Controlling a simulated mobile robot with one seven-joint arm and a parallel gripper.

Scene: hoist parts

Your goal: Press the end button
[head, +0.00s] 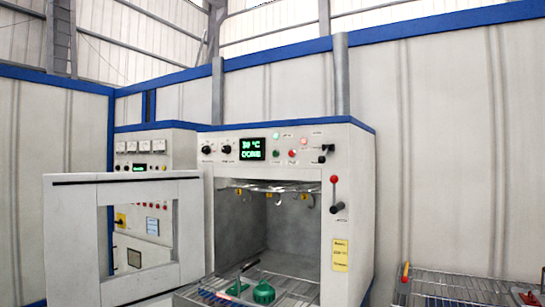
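The grey-white machine (350,200) stands in the middle of the head view with its chamber open. Its upper panel bears a dark display (252,148) with green text that seems to read "30 °C DONE". My gripper is not in view.
The windowed door (75,230) stands open at the left. A wire rack (300,290) with green parts (263,292) sticks out in front. A red-knobbed lever (334,195) is on the right post. Another wire rack (450,285) stands at the lower right.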

